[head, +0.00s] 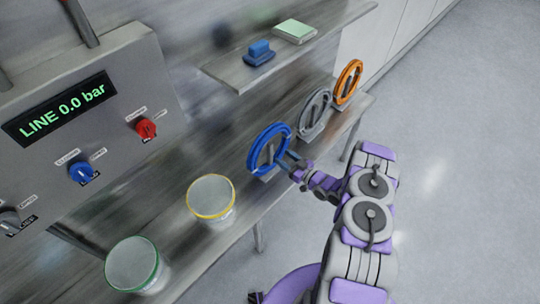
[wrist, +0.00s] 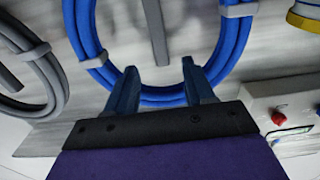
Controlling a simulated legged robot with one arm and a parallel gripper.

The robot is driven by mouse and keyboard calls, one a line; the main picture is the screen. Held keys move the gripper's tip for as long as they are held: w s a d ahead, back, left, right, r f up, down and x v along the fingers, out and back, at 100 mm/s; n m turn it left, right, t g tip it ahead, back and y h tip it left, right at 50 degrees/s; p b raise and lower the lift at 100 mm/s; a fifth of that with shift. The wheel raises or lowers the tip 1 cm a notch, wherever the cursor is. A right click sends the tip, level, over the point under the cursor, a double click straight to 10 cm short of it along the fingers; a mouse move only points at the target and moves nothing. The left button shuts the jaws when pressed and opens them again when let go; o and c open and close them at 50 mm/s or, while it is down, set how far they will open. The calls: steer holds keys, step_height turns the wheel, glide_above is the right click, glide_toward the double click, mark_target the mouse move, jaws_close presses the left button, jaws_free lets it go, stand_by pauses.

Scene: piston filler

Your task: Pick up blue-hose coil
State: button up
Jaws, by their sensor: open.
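The blue-hose coil (head: 262,150) stands upright on its holder on the bench, left of a grey coil in the head view. In the wrist view the blue-hose coil (wrist: 235,40) fills the top middle, with grey bands around it. My gripper (head: 283,161) is at the coil's right side in the head view. In the wrist view my gripper (wrist: 160,72) has its two fingers apart, and they overlap the bottom of the blue ring. I cannot tell whether they touch the hose. Nothing is held.
A grey coil (head: 315,112) and an orange coil (head: 349,78) stand farther along the bench. Yellow-rimmed (head: 211,203) and green-rimmed (head: 133,268) buckets stand nearer. A shelf (head: 225,73) overhangs behind. A control panel (head: 110,122) is at left. Floor at right is clear.

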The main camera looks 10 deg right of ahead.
mark_target(272, 148)
steer(key=shift+b+x, duration=1.1)
steer(key=shift+x, duration=3.25)
steer(key=shift+r, duration=0.1)
jaws_close()
